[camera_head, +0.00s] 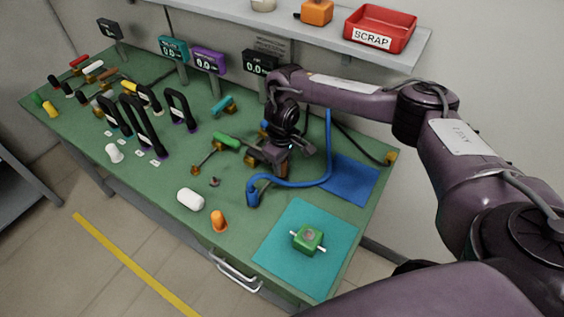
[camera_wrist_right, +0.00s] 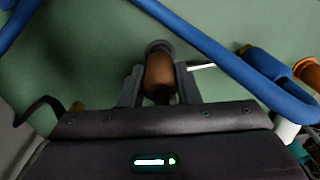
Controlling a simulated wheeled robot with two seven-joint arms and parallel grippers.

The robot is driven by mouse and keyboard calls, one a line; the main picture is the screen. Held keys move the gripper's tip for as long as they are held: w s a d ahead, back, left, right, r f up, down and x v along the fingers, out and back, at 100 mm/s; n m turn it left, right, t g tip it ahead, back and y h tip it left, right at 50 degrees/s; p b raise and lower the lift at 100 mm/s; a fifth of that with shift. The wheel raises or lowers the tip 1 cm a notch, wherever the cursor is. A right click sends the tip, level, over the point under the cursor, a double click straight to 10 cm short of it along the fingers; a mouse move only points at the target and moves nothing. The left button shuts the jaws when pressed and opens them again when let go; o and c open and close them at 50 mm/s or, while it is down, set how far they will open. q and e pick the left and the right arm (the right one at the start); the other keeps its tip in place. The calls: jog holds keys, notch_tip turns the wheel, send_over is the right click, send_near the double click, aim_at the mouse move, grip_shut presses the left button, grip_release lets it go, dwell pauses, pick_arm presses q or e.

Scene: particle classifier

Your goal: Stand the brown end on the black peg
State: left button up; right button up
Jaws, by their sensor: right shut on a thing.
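My right gripper (camera_wrist_right: 160,75) is shut on a brown, rounded cylindrical piece (camera_wrist_right: 160,77), the brown end, in the right wrist view. A dark grey round rim (camera_wrist_right: 159,46) shows at its far tip; I cannot tell whether this is part of the piece or the black peg beyond it. I cannot make out the black peg for certain in either view. My left gripper is not in view.
A blue hose (camera_head: 300,184) loops close to my right gripper. A green-handled tool (camera_head: 226,141) lies left of it. A white capsule (camera_head: 190,199), an orange piece (camera_head: 218,221) and a green block (camera_head: 308,238) on a teal mat (camera_head: 283,264) are nearer. A shelf (camera_head: 270,25) runs behind.

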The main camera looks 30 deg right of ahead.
jog(key=shift+f, duration=0.6)
jog(key=o, duration=1)
jog(key=shift+o, duration=0.2)
notch_tip(320, 180, up, 8)
jog(key=shift+f+p, duration=0.1)
jog(key=shift+p, duration=0.35)
